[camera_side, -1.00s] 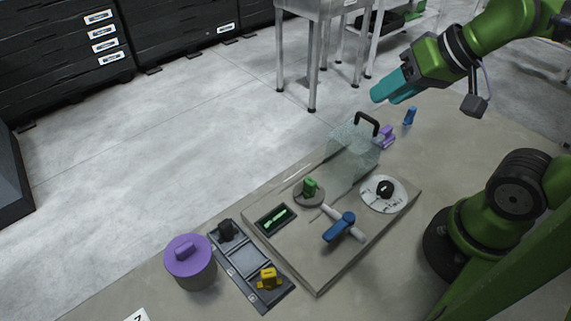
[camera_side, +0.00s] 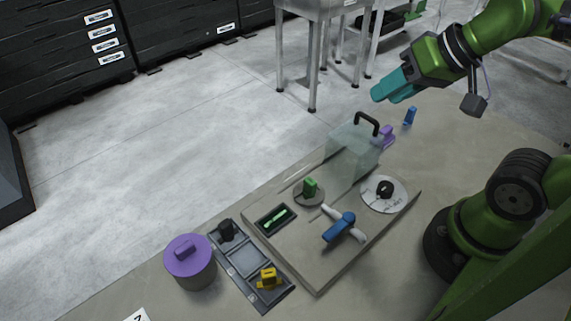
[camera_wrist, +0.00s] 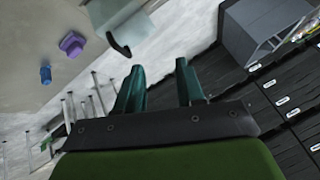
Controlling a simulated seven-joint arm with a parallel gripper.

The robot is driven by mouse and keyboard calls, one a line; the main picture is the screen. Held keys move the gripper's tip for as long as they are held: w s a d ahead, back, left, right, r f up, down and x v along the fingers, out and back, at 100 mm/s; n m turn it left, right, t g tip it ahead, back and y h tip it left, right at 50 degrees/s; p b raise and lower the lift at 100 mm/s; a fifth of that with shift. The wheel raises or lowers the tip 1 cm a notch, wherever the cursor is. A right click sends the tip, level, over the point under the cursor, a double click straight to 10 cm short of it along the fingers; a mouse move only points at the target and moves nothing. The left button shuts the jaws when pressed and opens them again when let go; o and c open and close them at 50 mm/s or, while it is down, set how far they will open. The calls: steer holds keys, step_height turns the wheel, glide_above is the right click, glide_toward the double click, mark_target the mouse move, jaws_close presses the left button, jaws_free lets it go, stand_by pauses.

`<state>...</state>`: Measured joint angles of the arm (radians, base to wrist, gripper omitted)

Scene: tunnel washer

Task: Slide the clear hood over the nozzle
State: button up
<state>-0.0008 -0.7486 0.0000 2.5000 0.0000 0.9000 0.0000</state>
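The clear hood (camera_side: 350,158) is a see-through box with a black handle (camera_side: 368,121) on top. It stands at the far end of the beige board, and part of it shows at the top of the wrist view (camera_wrist: 112,14). I cannot tell for sure which part is the nozzle; a blue-handled piece with a white pipe (camera_side: 341,226) sits on the board in front of the hood. My gripper (camera_side: 378,95) is in the air above and right of the hood, apart from its handle. Its two teal fingers (camera_wrist: 158,78) are spread with nothing between them.
The board (camera_side: 318,275) also carries a green knob (camera_side: 310,188), a white dial (camera_side: 384,195) and a green piece in a dark recess (camera_side: 275,218). A purple lidded pot (camera_side: 189,262) and grey tray (camera_side: 246,262) stand left. Small purple (camera_side: 386,137) and blue (camera_side: 410,116) pieces stand behind the hood.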

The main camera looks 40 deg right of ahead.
step_height(320, 180, up, 6)
steer(key=n+g+h, duration=0.4)
steer(key=g, duration=0.3)
glide_above(368, 117)
steer(key=a, duration=0.3)
steer(key=d+f, duration=0.1)
steer(key=f, duration=0.9)
steer(key=d+f, duration=0.1)
steer(key=f, duration=0.4)
steer(key=shift+d+f, duration=0.35)
steer(key=shift+c, duration=0.3)
jaws_close()
steer(key=shift+a, duration=0.1)
